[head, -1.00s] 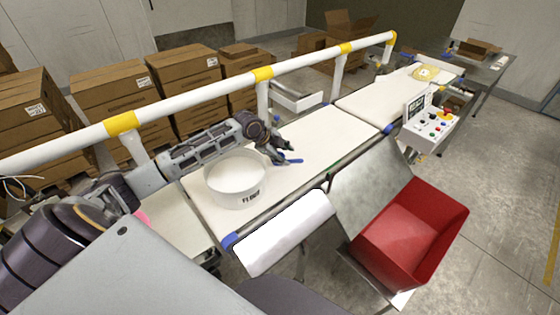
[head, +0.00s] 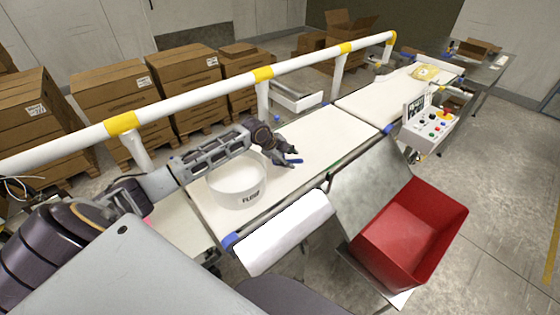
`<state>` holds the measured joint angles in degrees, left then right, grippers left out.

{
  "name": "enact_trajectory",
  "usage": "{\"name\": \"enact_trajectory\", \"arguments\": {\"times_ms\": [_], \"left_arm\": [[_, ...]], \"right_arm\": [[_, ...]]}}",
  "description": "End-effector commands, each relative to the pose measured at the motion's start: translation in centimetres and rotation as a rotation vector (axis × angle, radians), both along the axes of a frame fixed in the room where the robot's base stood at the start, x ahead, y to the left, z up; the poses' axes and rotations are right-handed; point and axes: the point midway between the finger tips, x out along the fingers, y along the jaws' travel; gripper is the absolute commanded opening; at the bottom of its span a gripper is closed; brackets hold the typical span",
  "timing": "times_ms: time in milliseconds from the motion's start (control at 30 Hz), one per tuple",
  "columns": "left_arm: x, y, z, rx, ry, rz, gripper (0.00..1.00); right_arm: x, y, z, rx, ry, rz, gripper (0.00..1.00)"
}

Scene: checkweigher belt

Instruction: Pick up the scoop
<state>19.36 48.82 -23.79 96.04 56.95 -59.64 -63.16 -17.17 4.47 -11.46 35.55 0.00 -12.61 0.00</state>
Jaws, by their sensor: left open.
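My left gripper (head: 284,156) reaches over the white tub (head: 238,190) from the left, with its fingers open, low over the belt just past the tub's far right side. The tub is round, with dark lettering that looks like "FLOUR", and stands on the near part of the white belt. A small blue piece (head: 295,162) shows right at the fingertips; it may be part of the scoop, but it is too small to tell. No other scoop shape is clear, and my arm hides part of the tub's rim. My right gripper is out of view.
A white rail (head: 200,95) with yellow bands runs behind the belt (head: 312,140). A red bin (head: 412,235) and a metal chute (head: 365,180) are on the right. A control box (head: 430,122) stands farther along. Cardboard boxes (head: 112,95) stand behind the rail.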

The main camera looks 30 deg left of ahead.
Motion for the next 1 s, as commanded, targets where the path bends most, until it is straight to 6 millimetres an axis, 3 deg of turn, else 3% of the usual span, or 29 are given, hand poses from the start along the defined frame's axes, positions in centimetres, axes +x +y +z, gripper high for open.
{"name": "enact_trajectory", "arguments": {"times_ms": [433,1000], "left_arm": [[1.9,-1.2,-2.8,-0.001,0.0,0.001,0.42],[2.1,-1.2,-3.2,0.001,-0.001,0.001,0.42]], "right_arm": [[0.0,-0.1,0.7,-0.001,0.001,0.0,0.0],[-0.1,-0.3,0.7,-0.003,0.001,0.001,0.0]]}}
